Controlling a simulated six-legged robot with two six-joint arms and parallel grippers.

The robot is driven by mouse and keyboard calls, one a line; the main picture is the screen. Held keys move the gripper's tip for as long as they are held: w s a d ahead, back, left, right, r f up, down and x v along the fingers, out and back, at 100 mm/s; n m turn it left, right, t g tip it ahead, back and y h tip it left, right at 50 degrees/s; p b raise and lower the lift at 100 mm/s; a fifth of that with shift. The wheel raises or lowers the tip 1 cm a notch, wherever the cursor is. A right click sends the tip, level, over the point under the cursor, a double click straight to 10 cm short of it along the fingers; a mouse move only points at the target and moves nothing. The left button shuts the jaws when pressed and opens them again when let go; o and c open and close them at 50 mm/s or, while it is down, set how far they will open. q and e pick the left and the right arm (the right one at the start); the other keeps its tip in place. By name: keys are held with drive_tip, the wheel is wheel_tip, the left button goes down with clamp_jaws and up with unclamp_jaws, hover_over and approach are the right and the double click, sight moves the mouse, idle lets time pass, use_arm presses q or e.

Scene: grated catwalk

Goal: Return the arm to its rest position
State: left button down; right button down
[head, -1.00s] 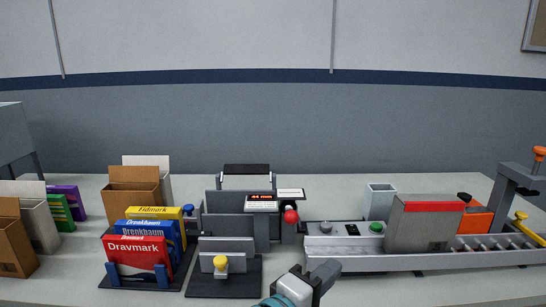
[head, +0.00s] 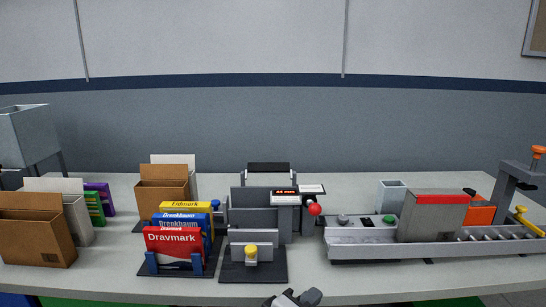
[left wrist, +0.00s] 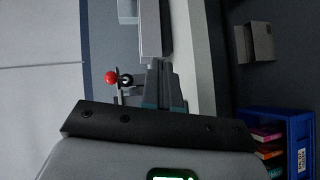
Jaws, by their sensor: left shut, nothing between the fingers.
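My left gripper (head: 296,299) shows only in part at the bottom edge of the head view, in front of the table's front edge. It is dark grey and shut with nothing held. In the left wrist view its fingers (left wrist: 164,88) are together, and the picture is turned on its side. The rest of the left arm is out of the head view. My right gripper is in neither view.
The table (head: 120,285) holds a rack of boxes (head: 173,241), brown cartons (head: 36,228), a red-knobbed lever (head: 315,209) and a roller conveyor (head: 360,249). A blue crate (left wrist: 301,140) with coloured boxes shows in the left wrist view.

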use_arm(q)
drive_tip(key=s+a+f+m+g+y+p, duration=0.1)
drive_tip(key=s+a+f+g+y+p, duration=0.1)
drive_tip(key=a+f, duration=0.55)
drive_tip(key=s+a+f+m+g+y+p, duration=0.1)
drive_tip(key=s+a+f+g+y+p, duration=0.25)
drive_tip(key=f, duration=0.75)
drive_tip(key=s+a+f+m+g+p, duration=0.1)
drive_tip(key=s+a+f+m+g, duration=0.1)
drive_tip(key=s, duration=0.7)
drive_tip(key=s+a+f+m+g+p, duration=0.2)
drive_tip(key=s+a+f+g, duration=0.2)
drive_tip(key=s+f, duration=0.4)
drive_tip(key=shift+s+a+y, duration=0.35)
drive_tip(key=shift+s+a, duration=0.2)
drive_tip(key=shift+a, duration=0.35)
drive_tip(key=shift+r, duration=0.1)
